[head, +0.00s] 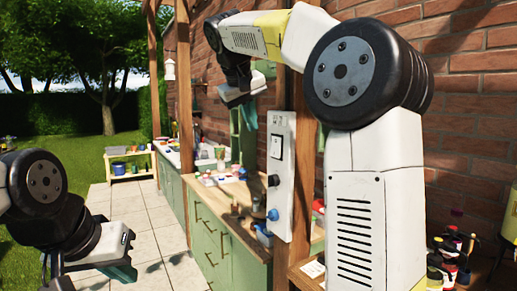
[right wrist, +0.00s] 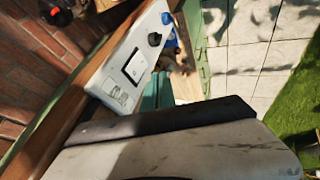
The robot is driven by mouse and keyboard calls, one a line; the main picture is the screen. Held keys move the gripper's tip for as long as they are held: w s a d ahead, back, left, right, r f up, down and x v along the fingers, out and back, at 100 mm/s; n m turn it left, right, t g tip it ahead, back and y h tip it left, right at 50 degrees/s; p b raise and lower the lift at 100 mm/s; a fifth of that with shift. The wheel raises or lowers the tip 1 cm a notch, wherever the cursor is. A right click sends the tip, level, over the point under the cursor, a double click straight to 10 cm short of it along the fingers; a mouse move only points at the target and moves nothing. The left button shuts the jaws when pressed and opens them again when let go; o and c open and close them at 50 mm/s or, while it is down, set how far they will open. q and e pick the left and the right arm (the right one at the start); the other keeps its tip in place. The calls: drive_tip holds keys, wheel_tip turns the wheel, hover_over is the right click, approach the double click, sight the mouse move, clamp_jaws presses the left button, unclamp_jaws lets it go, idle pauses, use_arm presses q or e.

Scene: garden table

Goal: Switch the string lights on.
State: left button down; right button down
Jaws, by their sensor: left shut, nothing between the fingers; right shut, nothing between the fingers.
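A white switch panel (head: 283,165) is fixed to a wooden post in the head view. It carries a rocker switch (head: 276,147), a black knob (head: 273,181) and a blue knob (head: 273,215). The right wrist view also shows the panel, tilted, with the rocker switch (right wrist: 135,67) and the knobs. My right gripper (head: 248,122) is shut and empty, with teal fingers, left of the panel's upper part; I cannot tell its exact gap to the switch. My left gripper (head: 120,273) is shut and empty, low at the left over the paving. I cannot make out the string lights.
Green cabinets with a wooden counter (head: 222,195) run along the brick wall (head: 460,110), with bottles and small pots on top. Wooden posts (head: 184,90) stand beside it. Paint bottles (head: 447,255) stand at lower right. The paving (head: 135,208) is mostly clear.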

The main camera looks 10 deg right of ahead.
approach(273, 156)
wheel_tip(273, 156, down, 4)
drive_tip(key=w+a, duration=0.1)
drive_tip(key=a, duration=0.2)
drive_tip(key=shift+w+d+f, duration=0.15)
drive_tip(key=shift+w+d, duration=0.15)
drive_tip(key=shift+d, duration=0.4)
drive_tip(key=shift+w+d+f, duration=0.15)
drive_tip(key=shift+w+d, duration=0.15)
drive_tip(key=shift+d, duration=0.4)
drive_tip(key=shift+w+d+f, duration=0.15)
drive_tip(key=shift+w+d, duration=0.15)
drive_tip(key=shift+d, duration=0.35)
drive_tip(key=shift+w+d+f, duration=0.1)
drive_tip(key=shift+d, duration=0.2)
